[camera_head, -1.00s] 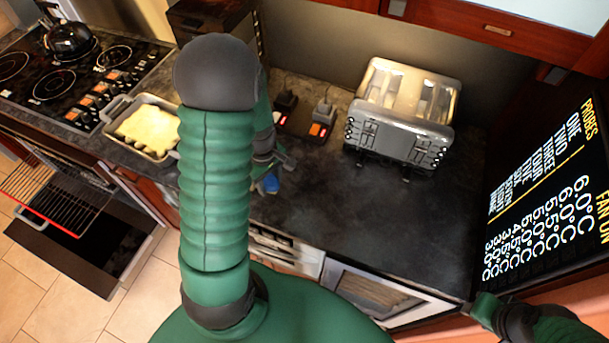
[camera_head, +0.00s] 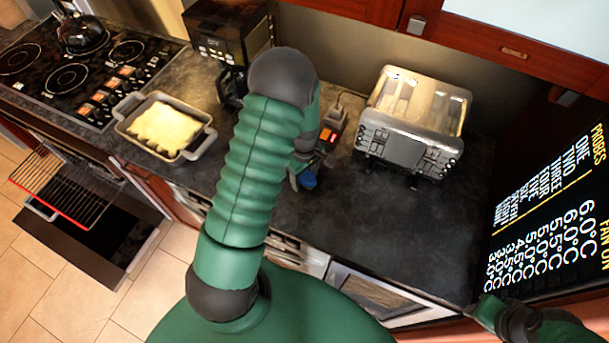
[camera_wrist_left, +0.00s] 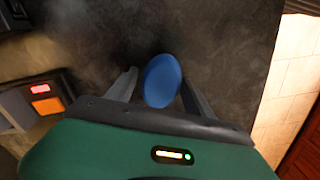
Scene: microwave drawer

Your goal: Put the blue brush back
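The blue brush (camera_head: 308,181) shows as a small blue shape above the dark counter, just below my left gripper (camera_head: 300,170). In the left wrist view the brush (camera_wrist_left: 161,82) is a smooth blue oval between the two grey fingers of my left gripper (camera_wrist_left: 160,88). The fingers sit on either side of it and appear closed on it; the exact contact is hard to see. The rest of the brush is hidden. My left forearm covers part of the counter.
A silver toaster (camera_head: 412,125) stands at the back of the counter (camera_head: 385,225). A black coffee machine (camera_head: 228,40), a baking dish (camera_head: 163,128) and a stove (camera_head: 85,75) are to the left. An oven door with a rack (camera_head: 62,190) hangs open. The counter before the toaster is clear.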

